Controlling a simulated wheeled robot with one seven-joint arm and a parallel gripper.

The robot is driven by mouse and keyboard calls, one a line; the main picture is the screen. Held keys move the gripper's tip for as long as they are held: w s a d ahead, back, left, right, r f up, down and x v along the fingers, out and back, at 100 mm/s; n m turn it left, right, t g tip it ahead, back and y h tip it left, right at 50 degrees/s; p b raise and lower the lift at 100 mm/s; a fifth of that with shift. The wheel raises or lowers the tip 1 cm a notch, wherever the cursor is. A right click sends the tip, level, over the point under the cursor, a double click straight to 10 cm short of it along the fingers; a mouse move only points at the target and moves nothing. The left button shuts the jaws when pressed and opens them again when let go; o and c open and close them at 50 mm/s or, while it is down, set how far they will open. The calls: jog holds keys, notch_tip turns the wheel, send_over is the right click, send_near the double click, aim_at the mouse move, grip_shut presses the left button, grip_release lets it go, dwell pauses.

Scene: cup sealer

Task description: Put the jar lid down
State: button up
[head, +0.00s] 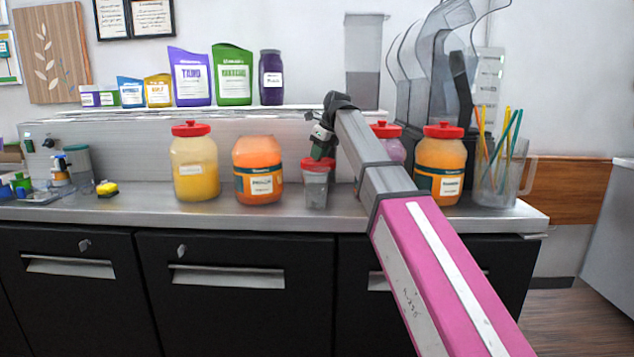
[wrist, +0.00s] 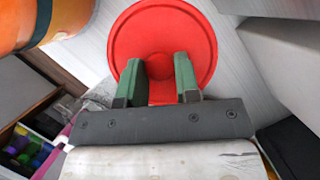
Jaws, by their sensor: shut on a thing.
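My gripper (head: 318,151) is shut on a red jar lid (head: 319,163), with its two green fingers on either side of the lid's raised middle. In the wrist view the round lid (wrist: 165,22) lies flat to the camera beyond the fingers (wrist: 158,72). In the head view the lid shows right at the top of a small clear grey container (head: 316,190) on the counter; I cannot tell whether they touch. An orange jar (head: 258,172) without a lid stands just left of it. Part of an orange jar also shows in the wrist view (wrist: 15,22).
The steel counter (head: 130,211) also holds a yellow jar (head: 194,168), a pink jar (head: 394,149) partly behind my arm, and a second orange jar (head: 441,162), all red-lidded. A clear pitcher of straws (head: 497,180) stands at right.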

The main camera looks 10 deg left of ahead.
jog(key=shift+f, duration=4)
jog(key=o, duration=0.9)
jog(key=shift+f, duration=0.1)
jog(key=v, duration=1.2)
jog(key=shift+s, duration=0.1)
